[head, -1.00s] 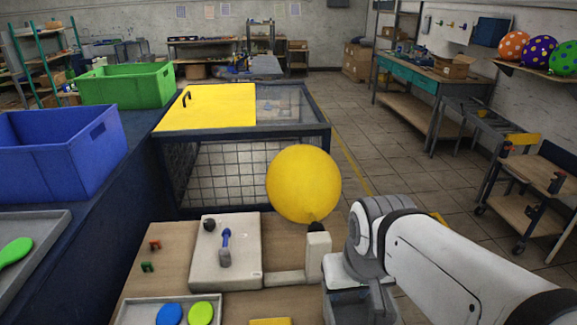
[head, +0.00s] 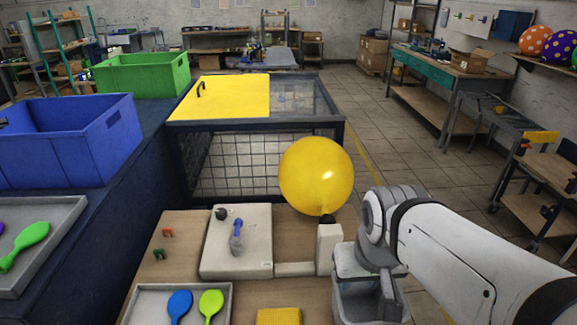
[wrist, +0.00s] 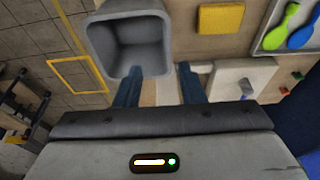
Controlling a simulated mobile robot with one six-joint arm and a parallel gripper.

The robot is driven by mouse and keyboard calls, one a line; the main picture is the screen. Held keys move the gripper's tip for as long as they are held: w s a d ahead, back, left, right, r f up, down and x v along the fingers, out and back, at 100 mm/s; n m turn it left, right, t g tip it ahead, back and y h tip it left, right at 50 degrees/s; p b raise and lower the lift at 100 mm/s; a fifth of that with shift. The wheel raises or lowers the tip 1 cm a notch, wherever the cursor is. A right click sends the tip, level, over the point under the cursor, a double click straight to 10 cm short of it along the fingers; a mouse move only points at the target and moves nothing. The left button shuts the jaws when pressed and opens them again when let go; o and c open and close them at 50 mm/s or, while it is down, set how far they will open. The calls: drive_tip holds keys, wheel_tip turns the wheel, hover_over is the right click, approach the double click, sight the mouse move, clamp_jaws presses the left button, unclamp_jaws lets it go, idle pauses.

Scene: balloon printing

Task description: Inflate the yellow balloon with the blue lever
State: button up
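The yellow balloon (head: 316,176) is round and full, standing on the white nozzle post (head: 329,246) of the pump. The pump's flat white base (head: 258,260) lies on the wooden table to the left. The blue lever (head: 236,238) stands on that base, with a black knob (head: 221,214) at its upper left. In the wrist view my gripper (wrist: 159,80) has its two blue fingers apart with nothing between them. The white base (wrist: 228,84) lies beside the right finger. The balloon is out of the wrist view, and my fingers are hidden in the head view.
A grey bin (wrist: 129,45) stands close to my fingers. A grey tray (head: 143,307) holds a blue and a green deflated balloon. A yellow block (head: 278,317) lies at the table's front. A mesh cage (head: 238,165) stands behind, and blue (head: 60,165) and green crates stand left.

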drive_tip(key=w+a+r+g, duration=0.1)
drive_tip(key=w+a, duration=0.1)
drive_tip(key=w, duration=0.3)
drive_tip(key=w+a+r, duration=0.2)
drive_tip(key=w+a, duration=0.1)
drive_tip(key=w, duration=0.2)
drive_tip(key=g+h, duration=0.2)
approach(236, 234)
drive_tip(key=f, duration=0.2)
drive_tip(key=f+p, duration=0.1)
drive_tip(key=f, duration=0.2)
drive_tip(key=d+f, duration=0.1)
drive_tip(key=f, duration=0.2)
drive_tip(key=shift+d, duration=0.1)
drive_tip(key=shift+c, duration=0.4)
clamp_jaws()
